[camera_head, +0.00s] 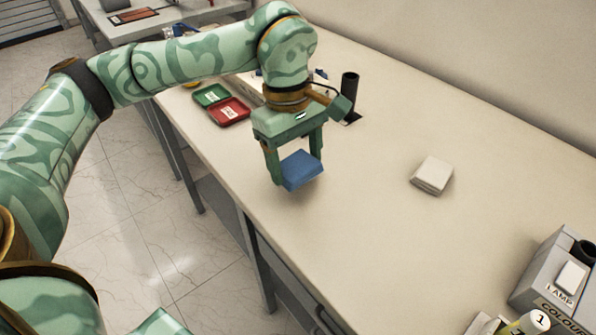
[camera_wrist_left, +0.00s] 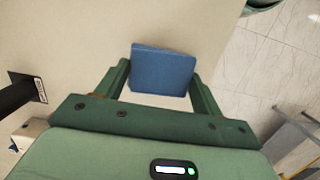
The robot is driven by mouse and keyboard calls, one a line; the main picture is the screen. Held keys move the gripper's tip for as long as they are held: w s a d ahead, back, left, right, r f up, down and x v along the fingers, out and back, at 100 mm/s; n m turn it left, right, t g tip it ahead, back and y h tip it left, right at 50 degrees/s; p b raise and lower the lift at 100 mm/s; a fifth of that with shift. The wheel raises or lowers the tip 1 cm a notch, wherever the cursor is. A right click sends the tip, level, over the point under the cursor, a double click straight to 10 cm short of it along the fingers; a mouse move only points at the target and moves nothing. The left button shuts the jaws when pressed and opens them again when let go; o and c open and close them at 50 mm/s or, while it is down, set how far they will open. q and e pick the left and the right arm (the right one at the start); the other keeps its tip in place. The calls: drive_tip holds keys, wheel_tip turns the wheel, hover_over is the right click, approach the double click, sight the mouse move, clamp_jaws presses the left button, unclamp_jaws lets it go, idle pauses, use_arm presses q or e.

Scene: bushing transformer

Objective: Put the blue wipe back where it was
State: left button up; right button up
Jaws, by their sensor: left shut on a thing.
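The blue wipe (camera_head: 301,170) is a folded blue square, held between the fingers of my left gripper (camera_head: 297,168). In the head view it hangs slightly tilted, seemingly above the bench near its left edge. The left wrist view also shows the blue wipe (camera_wrist_left: 163,70) between the two green fingers of the left gripper (camera_wrist_left: 161,82). A white folded wipe (camera_head: 432,175) lies on the bench to the right. My right gripper is not in view.
Red (camera_head: 228,111) and green (camera_head: 210,95) trays lie behind the gripper, near a black upright cylinder (camera_head: 349,93). A grey box labelled LAMP (camera_head: 555,275) stands at the lower right. The bench (camera_head: 370,240) is clear in the middle.

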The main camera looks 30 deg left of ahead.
sight(295, 161)
use_arm(q)
drive_tip(key=f, duration=0.2)
drive_tip(key=f+b, duration=0.1)
drive_tip(key=shift+w+f+b, duration=0.2)
drive_tip(key=shift+f+b, duration=0.1)
drive_tip(key=shift+f, duration=0.1)
drive_tip(key=shift+s+r, duration=0.1)
drive_tip(key=shift+r, duration=0.1)
drive_tip(key=o, duration=0.9)
drive_tip(key=shift+f, duration=0.15)
drive_tip(key=shift+a+r, duration=0.1)
drive_tip(key=shift+r, duration=0.3)
drive_tip(key=r+p, duration=0.1)
drive_tip(key=r, duration=0.2)
drive_tip(key=a+r+p, duration=0.1)
drive_tip(key=r+p, duration=0.1)
drive_tip(key=r, duration=0.2)
drive_tip(key=r+p, duration=0.1)
drive_tip(key=r, duration=0.2)
drive_tip(key=shift+w+a+r, duration=0.2)
drive_tip(key=shift+w, duration=0.05)
drive_tip(key=shift+a+r+p, duration=0.1)
drive_tip(key=shift+r+p, duration=0.35)
drive_tip(key=shift+r, duration=0.1)
